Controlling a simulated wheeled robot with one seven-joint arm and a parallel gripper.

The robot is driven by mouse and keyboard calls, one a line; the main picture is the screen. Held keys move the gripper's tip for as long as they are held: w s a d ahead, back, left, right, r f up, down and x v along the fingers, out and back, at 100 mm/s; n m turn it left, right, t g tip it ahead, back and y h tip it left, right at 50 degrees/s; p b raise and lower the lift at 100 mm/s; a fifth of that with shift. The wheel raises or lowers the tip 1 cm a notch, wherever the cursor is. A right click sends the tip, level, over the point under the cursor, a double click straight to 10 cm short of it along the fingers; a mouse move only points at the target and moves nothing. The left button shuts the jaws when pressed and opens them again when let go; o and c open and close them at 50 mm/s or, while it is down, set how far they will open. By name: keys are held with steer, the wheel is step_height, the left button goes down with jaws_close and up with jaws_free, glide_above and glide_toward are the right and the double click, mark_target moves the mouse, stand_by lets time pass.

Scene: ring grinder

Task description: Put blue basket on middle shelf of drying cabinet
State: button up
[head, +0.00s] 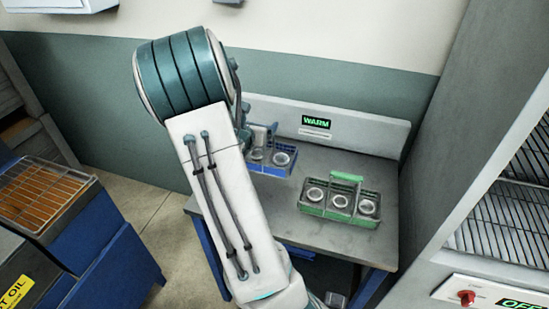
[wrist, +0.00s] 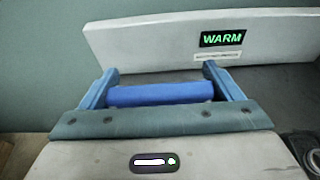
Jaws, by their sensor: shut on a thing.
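The blue basket (head: 282,157) is on the grey table, partly hidden behind my arm in the head view. Ring-shaped parts sit in it. My gripper (wrist: 160,95) is shut on the basket's blue handle (wrist: 160,94), which lies across between the two fingers in the wrist view. In the head view the gripper is mostly hidden by my arm. The drying cabinet (head: 470,180) stands at the right. Its opening shows wire shelves (head: 510,218). I cannot tell whether the basket touches the table.
A green basket (head: 340,200) with ring parts stands on the table (head: 290,225), right of the blue one. A panel with a WARM display (head: 316,121) rises behind. A blue unit with an orange grated top (head: 45,195) stands at left. The cabinet's display reads OFF (head: 522,304).

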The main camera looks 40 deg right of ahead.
mark_target(259, 150)
steer(key=shift+f+p, duration=0.45)
steer(key=shift+f, duration=3.2)
steer(key=shift+f, duration=0.15)
steer(key=o, duration=1.3)
steer(key=shift+c, duration=0.2)
steer(key=shift+o, duration=0.7)
